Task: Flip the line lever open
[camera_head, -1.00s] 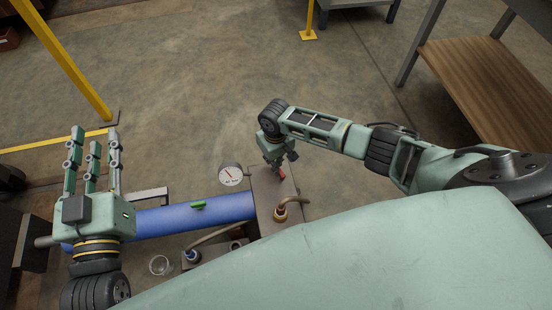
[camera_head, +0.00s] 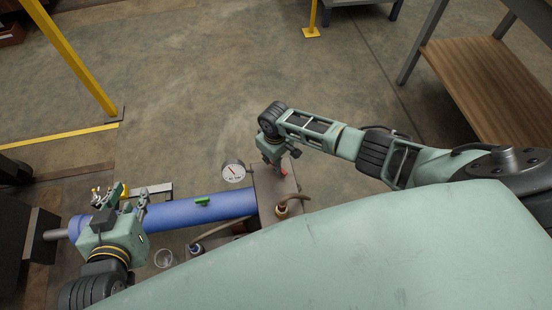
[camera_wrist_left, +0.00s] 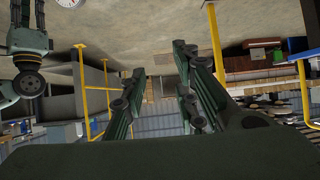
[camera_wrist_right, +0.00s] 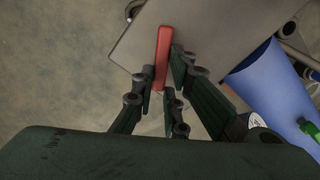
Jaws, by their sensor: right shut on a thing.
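A red lever (camera_head: 284,171) sits on the grey-brown box (camera_head: 292,187) at the right end of the blue pipe. My right gripper (camera_head: 279,161) is at this lever. In the right wrist view my right gripper (camera_wrist_right: 164,97) is shut on the red lever (camera_wrist_right: 163,55), its fingers on both sides of the bar. A green lever (camera_head: 203,201) lies on top of the blue pipe (camera_head: 165,213). My left gripper (camera_head: 120,204) is over the pipe's left part, apart from the green lever. In the left wrist view (camera_wrist_left: 160,85) its fingers are spread and empty.
A round dial gauge (camera_head: 233,171) stands beside the box. A copper fitting with a hose (camera_head: 283,210) is on the box's near side. A clear cup (camera_head: 163,258) is near the pipe. A wooden-topped bench (camera_head: 480,85) stands right.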

